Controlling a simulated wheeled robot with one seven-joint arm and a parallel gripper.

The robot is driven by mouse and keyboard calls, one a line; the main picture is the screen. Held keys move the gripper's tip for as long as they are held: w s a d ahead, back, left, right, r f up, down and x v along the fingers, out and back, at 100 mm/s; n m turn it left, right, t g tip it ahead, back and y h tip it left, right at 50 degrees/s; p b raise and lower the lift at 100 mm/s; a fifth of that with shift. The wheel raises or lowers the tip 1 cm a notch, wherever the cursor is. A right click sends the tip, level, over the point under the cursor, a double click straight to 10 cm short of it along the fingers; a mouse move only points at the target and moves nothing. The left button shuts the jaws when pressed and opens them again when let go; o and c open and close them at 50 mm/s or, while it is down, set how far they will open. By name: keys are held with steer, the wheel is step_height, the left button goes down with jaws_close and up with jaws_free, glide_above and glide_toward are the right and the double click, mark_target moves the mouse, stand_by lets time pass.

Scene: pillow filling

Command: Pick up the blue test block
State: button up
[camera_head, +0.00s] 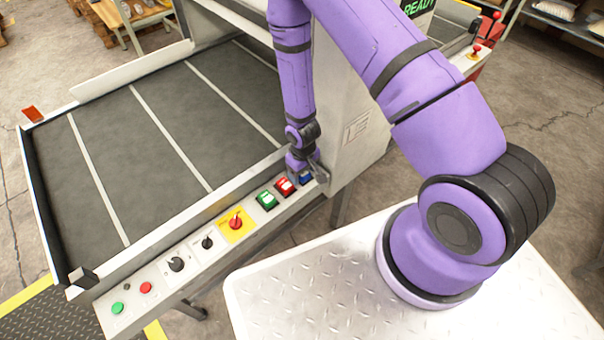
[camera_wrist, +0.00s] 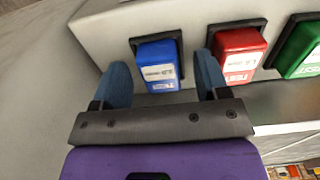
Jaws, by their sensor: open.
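The blue test block (camera_wrist: 159,66) sits in a black-rimmed socket on the grey panel in the wrist view, with white labels on its face. My gripper (camera_wrist: 165,80) is open, with one blue-grey finger on each side of the blue block. Gaps show between the fingers and the block, and I see no contact. In the head view my gripper (camera_head: 312,172) is at the right end of the control panel, and the blue block (camera_head: 305,178) shows in part behind it.
A red block (camera_wrist: 238,56) sits just right of the right finger, and a green block (camera_wrist: 300,50) is beyond it. The panel (camera_head: 206,243) also carries a yellow-backed red knob (camera_head: 236,222), black knobs and buttons. A machine housing (camera_head: 350,130) rises close behind my gripper.

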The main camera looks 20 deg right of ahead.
steer(key=c, duration=1)
steer(key=shift+r, duration=0.15)
